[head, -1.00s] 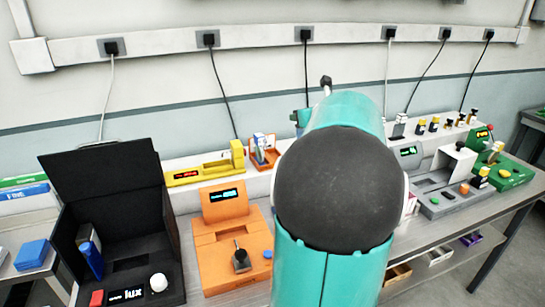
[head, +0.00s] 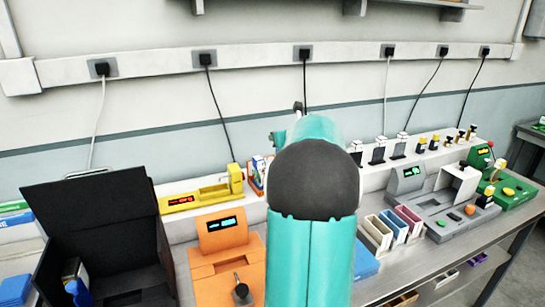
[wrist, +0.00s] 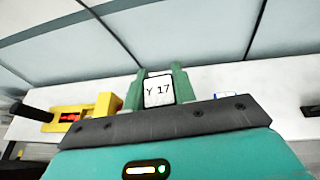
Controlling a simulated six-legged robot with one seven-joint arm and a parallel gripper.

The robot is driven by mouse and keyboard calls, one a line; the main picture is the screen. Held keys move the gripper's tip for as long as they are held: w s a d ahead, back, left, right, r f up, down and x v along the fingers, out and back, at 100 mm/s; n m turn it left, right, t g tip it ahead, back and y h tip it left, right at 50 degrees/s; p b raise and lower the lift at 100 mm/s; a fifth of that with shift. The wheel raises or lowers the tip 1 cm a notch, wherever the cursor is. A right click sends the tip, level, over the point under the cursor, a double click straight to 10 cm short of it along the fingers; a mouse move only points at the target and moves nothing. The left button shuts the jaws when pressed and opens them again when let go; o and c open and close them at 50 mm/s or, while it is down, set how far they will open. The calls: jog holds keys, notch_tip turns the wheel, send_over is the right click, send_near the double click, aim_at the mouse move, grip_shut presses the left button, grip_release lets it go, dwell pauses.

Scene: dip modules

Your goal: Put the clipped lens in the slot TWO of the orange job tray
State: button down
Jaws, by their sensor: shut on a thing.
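My gripper shows in the wrist view (wrist: 158,88). Its two green fingers are shut on a white piece marked "Y 17" (wrist: 159,90). Only its labelled face shows, so I cannot tell whether it is the clipped lens. In the head view my own arm hides the fingertips and the held piece. A small orange holder with upright blue and white pieces (head: 258,166) stands on the back shelf, left of my arm and partly hidden by it. I cannot tell whether it is the orange job tray, and no slot number is readable.
An orange device (head: 225,268) with a lever stands left of my arm, before a yellow device (head: 200,197). A black open case (head: 92,225) is at far left. Right are cream (head: 375,233), blue and maroon bins, a grey machine (head: 440,205) and a green device (head: 515,190).

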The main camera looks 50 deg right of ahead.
jog(key=w+d+f, duration=0.2)
jog(key=w+f, duration=0.2)
jog(key=f, duration=0.4)
jog(key=shift+f, duration=0.25)
jog(key=shift+f, duration=0.1)
jog(key=c, duration=1.1)
grip_release()
jog(key=shift+f, duration=0.1)
jog(key=shift+c, duration=0.2)
